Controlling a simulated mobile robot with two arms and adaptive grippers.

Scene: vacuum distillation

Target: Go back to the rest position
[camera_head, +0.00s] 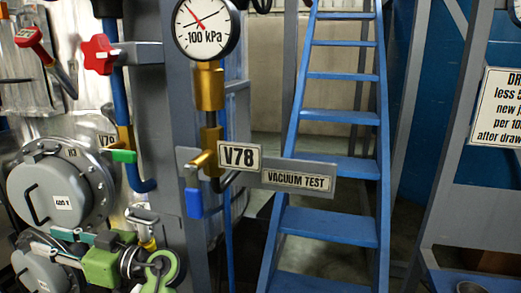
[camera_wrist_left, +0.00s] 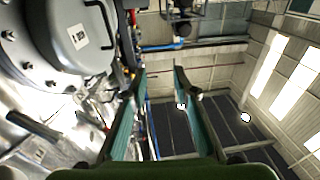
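My left gripper (camera_head: 88,238) is low at the left in the head view, with a green body and teal fingers. It is in front of and below a round grey flange cover. In the left wrist view, its two teal fingers (camera_wrist_left: 159,73) stand apart with nothing between them. They point up toward the ceiling. My right gripper is not in view.
The round grey cover (camera_head: 58,190) is close to my left gripper, as the left wrist view also shows. A pressure gauge (camera_head: 206,27) and the V78 valve (camera_head: 205,160) are on a grey post. A blue ladder (camera_head: 330,225) stands behind.

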